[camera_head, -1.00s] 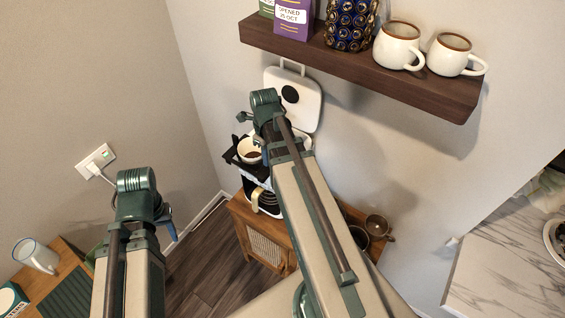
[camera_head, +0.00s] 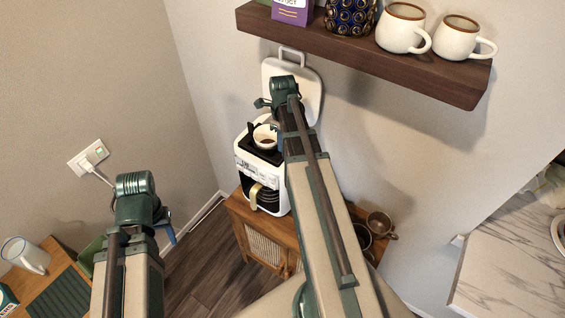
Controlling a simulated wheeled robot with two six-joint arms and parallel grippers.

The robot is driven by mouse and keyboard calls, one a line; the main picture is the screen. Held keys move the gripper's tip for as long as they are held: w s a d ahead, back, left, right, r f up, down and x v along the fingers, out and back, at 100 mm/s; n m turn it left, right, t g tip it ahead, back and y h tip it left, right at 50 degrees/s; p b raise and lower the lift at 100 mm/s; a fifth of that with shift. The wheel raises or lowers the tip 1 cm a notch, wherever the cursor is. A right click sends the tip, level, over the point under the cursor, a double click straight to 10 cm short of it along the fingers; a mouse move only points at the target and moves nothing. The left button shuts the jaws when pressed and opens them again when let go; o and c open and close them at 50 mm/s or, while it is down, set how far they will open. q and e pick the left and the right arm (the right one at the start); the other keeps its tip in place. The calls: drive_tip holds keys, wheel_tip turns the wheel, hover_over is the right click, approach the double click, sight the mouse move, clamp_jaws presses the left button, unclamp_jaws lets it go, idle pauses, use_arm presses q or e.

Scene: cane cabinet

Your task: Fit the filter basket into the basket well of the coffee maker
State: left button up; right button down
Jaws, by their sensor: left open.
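The white coffee maker (camera_head: 243,172) stands on the cane cabinet, its pale lid (camera_head: 311,98) raised against the wall. The filter basket (camera_head: 264,131), a white cup shape with brown inside, shows at its dark top, beside my right wrist. I cannot tell whether it is seated in the well or just above it; the well is mostly hidden. My right arm reaches over the machine and its wrist hides the fingers, so their grip is unclear. My left gripper (camera_head: 167,231) is low at the left, mostly behind its own wrist, open, far from the coffee maker.
A wooden shelf (camera_head: 355,52) with two cream mugs juts out above. Brown cups (camera_head: 379,224) stand on the cabinet (camera_head: 263,247) at right. A marble counter (camera_head: 510,265) lies at far right.

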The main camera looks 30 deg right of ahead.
sight(273, 155)
use_arm(q)
drive_tip(key=shift+f+b, duration=1.35)
drive_tip(key=shift+f, duration=0.6)
use_arm(e)
drive_tip(key=shift+f, duration=1.95)
use_arm(q)
wheel_tip(273, 155, down, 4)
drive_tip(key=b, duration=0.3)
drive_tip(key=shift+r, duration=0.25)
use_arm(e)
wheel_tip(273, 155, down, 4)
drive_tip(key=shift+r, duration=0.25)
use_arm(q)
drive_tip(key=shift+f+b, duration=0.1)
drive_tip(key=shift+b, duration=0.25)
use_arm(e)
drive_tip(key=shift+f, duration=0.2)
drive_tip(key=c, duration=0.9)
unclamp_jaws()
drive_tip(key=shift+r, duration=0.1)
drive_tip(key=shift+r, duration=0.1)
